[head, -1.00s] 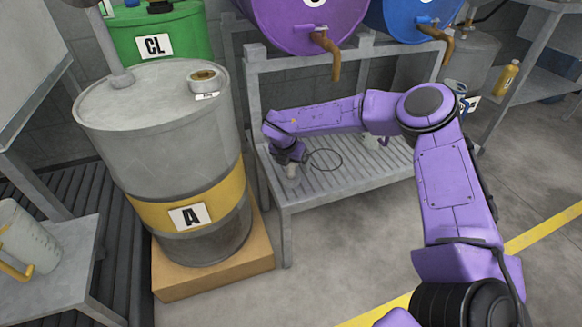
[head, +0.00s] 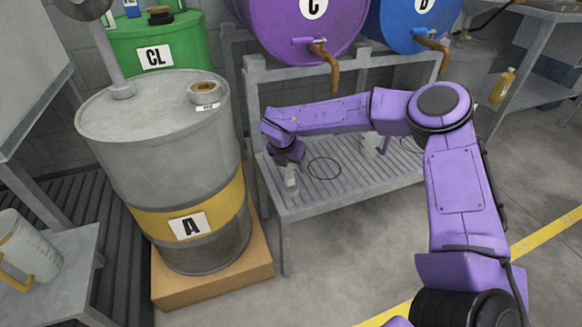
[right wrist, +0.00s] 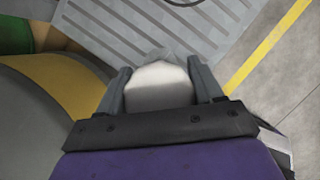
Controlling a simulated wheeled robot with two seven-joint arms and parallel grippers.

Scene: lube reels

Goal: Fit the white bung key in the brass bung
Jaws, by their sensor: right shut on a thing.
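The brass bung (head: 206,88) sits in the top of the grey drum marked A (head: 130,130), near its right rear rim. My right gripper (head: 290,166) is right of the drum, below the level of its top, over the slatted rack. It is shut on the white bung key (head: 291,179), which hangs below the fingers. In the right wrist view the white key (right wrist: 160,85) sits between the two grey fingers of the right gripper (right wrist: 158,68). The key's far end is hard to make out there. My left gripper is not in view.
The slatted rack (head: 340,195) carries a thin dark ring (head: 324,169) and a whitish container (head: 369,145). Purple drum C (head: 290,25) and blue drum B (head: 405,20) lie above with brass taps. A jug (head: 30,245) stands at left. A pipe rises from drum A's top.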

